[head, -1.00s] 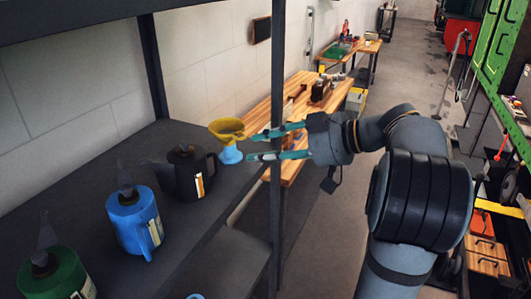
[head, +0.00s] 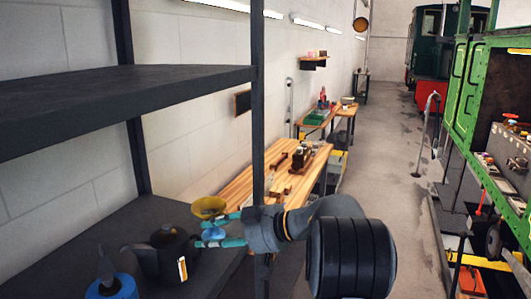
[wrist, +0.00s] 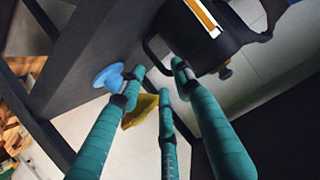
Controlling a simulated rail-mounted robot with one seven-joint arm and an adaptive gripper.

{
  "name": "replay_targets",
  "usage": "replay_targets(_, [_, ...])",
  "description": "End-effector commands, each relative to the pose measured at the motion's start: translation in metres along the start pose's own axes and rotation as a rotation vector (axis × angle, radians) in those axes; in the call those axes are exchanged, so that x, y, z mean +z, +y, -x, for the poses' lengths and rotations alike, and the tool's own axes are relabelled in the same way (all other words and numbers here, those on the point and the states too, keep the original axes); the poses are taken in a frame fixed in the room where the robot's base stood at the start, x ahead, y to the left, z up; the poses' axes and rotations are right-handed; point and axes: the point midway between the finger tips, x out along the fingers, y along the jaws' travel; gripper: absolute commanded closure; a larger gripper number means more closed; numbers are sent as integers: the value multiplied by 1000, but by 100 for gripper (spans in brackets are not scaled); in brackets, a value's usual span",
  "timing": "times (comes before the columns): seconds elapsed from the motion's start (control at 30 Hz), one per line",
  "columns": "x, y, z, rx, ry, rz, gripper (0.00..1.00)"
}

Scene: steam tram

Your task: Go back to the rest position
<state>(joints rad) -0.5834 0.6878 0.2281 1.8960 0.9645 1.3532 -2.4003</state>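My gripper (head: 208,231) has teal fingers, which are spread apart with nothing between them. It also shows in the wrist view (wrist: 158,78). In the head view its fingertips overlap a yellow funnel-shaped thing (head: 208,206) with a light blue lower part (head: 213,234) at the shelf's right end. In the wrist view the blue round part (wrist: 108,77) lies just left of the fingertips, and the yellow part (wrist: 140,110) is partly hidden behind the fingers. I cannot tell whether the fingers touch either.
A black can (head: 168,256) with a spout stands left of the gripper, close to the fingers in the wrist view (wrist: 208,45). A blue can (head: 112,289) is farther left. A dark shelf post (head: 258,110) rises beside the arm. The aisle floor (head: 385,165) is clear.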

Motion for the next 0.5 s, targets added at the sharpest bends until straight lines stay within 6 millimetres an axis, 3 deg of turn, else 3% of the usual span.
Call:
replay_targets(0.17, [4,0,-22,0,-1,-1,67])
replay_targets(0.5, [0,0,-20,1,-1,0,67])
